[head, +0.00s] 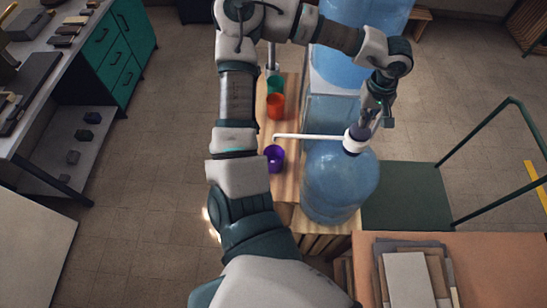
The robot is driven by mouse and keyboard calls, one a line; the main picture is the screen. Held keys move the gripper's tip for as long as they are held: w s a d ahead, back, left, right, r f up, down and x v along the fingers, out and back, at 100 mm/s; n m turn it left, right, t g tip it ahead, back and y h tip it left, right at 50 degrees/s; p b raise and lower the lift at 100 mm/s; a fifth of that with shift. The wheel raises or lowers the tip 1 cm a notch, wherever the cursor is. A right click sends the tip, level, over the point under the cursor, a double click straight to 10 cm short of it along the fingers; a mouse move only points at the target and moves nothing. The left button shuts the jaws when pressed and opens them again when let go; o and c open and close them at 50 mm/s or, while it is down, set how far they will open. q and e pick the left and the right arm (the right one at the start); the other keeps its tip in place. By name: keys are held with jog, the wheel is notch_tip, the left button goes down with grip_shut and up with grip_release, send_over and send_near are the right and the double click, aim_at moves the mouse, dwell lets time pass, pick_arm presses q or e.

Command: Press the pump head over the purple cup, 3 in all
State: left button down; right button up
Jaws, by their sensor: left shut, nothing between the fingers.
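The purple cup (274,158) stands on a wooden bench (290,185), partly hidden at its left by my left arm. A white pump head (352,143) with a dark top sits on the neck of the nearest blue water bottle (340,185). Its thin white spout (305,137) reaches left, its tip above the purple cup. My left gripper (369,119) is shut and empty, pointing down at the upper right of the pump head. I cannot tell whether it touches the top. My right gripper is not in view.
An orange cup (275,106) and a green cup (275,85) stand farther back on the bench. More blue bottles (357,65) rise behind the nearest one. A green cart (405,195) is at the right, and stacked boards (408,275) lie at the front right.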

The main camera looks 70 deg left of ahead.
pick_arm(q)
jog(key=shift+r, duration=0.1)
dwell(0.5)
notch_tip(320, 180, up, 6)
jog(key=p, duration=0.3)
jog(key=shift+p, duration=0.35)
dwell(0.4)
